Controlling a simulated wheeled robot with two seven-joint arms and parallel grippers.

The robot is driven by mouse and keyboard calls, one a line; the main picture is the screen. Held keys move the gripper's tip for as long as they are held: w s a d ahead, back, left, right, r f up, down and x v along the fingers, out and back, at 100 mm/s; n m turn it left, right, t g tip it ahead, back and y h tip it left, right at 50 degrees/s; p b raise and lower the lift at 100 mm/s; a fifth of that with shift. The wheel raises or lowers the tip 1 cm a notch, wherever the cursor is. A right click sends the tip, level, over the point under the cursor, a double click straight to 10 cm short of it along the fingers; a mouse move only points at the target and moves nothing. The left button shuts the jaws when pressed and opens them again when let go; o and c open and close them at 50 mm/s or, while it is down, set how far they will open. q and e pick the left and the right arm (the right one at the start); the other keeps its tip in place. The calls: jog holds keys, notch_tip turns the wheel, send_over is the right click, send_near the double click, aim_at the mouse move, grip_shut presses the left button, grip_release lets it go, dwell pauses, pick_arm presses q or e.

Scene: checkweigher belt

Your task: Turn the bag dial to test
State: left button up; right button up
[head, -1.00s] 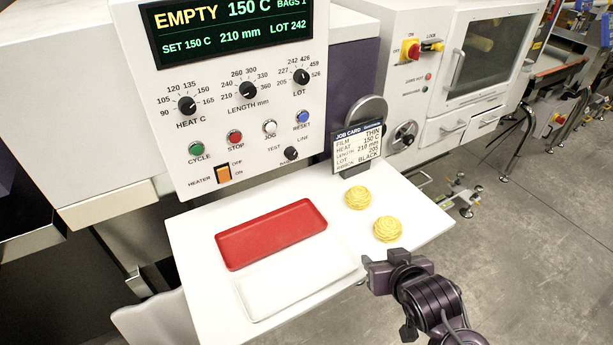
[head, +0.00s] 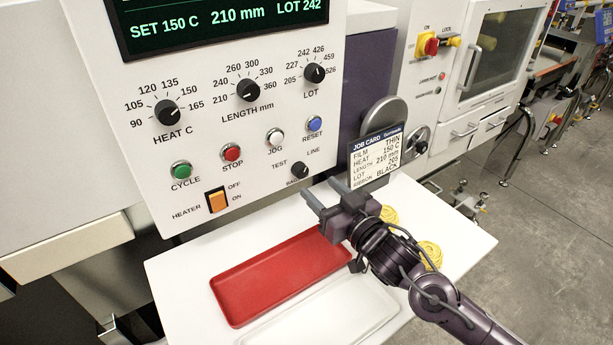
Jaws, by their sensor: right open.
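The bag dial (head: 299,170) is a small black knob low on the white control panel, below the reset button. TEST is printed at its upper left and LINE at its upper right; its lower label is partly readable. Its pointer is too small to read surely. My right gripper (head: 321,189) is open and empty, its two fingers pointing up and left toward the panel. It is just below and right of the bag dial, apart from it as far as I can see. My left gripper is not in view.
Nearby are the jog button (head: 275,137), reset button (head: 314,124) and orange heater switch (head: 216,201). A job card (head: 375,160) stands right of the gripper. Below are a red tray (head: 265,285), a white tray (head: 345,318) and yellow bundles (head: 431,253), partly hidden by my arm.

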aim_at(303, 173)
jog(key=x, duration=0.4)
jog(key=shift+w+a+p, duration=0.15)
jog(key=shift+w+p, duration=0.1)
jog(key=shift+p, duration=0.15)
jog(key=shift+w+a, duration=0.15)
jog(key=shift+w, duration=0.1)
jog(key=shift+w+a, duration=0.1)
jog(key=c, duration=0.7)
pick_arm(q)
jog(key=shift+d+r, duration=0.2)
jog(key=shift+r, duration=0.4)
pick_arm(e)
jog(key=shift+f, duration=0.1)
jog(key=shift+c, duration=1.4)
